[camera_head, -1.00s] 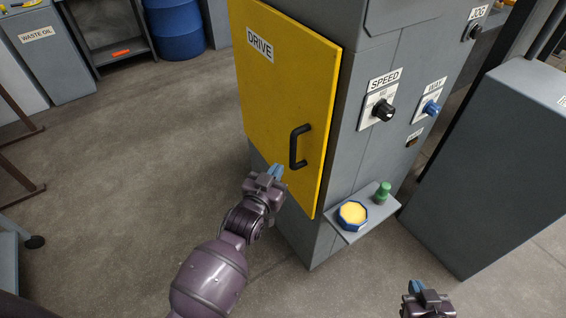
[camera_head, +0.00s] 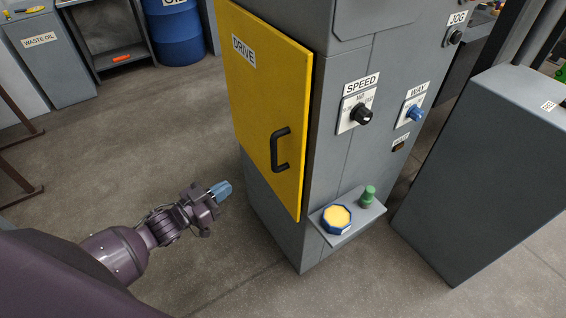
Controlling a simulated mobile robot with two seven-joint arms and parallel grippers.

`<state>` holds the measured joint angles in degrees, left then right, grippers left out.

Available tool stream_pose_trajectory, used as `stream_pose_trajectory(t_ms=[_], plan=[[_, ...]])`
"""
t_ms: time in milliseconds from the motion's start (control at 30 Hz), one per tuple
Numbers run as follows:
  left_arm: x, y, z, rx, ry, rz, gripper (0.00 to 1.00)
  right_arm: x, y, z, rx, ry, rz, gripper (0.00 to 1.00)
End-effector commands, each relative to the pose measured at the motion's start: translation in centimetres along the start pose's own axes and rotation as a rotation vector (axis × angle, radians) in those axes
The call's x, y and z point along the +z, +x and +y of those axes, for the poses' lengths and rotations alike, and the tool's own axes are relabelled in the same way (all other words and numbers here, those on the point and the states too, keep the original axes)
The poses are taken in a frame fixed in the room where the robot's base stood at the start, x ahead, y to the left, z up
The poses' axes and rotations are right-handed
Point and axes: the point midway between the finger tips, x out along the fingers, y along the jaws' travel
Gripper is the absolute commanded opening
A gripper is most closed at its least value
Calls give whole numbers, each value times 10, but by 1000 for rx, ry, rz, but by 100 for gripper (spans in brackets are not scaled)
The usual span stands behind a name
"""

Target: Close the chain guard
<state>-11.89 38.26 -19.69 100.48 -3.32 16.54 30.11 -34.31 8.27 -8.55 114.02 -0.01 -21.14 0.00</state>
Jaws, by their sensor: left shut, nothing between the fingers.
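The chain guard appears to be the yellow door (camera_head: 262,105) marked DRIVE, with a black bar handle (camera_head: 281,150) near its lower right. It covers the left face of the grey machine and lies close against it. I cannot tell whether a small gap is left along its right edge. My left gripper (camera_head: 221,191), with blue fingertips, is shut and empty. In the picture it is left of and below the handle, apart from the door. My right gripper is not in view.
The grey machine (camera_head: 345,160) carries a SPEED knob (camera_head: 361,115), a WAY knob (camera_head: 414,113) and a low shelf (camera_head: 352,228) with a yellow-topped blue part and a green one. A grey cabinet (camera_head: 480,170) stands at right.

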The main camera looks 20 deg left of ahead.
Motion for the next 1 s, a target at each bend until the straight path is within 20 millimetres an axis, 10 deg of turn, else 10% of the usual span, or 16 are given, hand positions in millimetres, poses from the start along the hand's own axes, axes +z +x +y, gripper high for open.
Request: stream_pose_trajectory(t_ms=[267,1000], plan=[[-3,9,1,9,-63,18,0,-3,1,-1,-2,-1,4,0],[-5,126,3,9,-62,17,0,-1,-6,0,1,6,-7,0]])
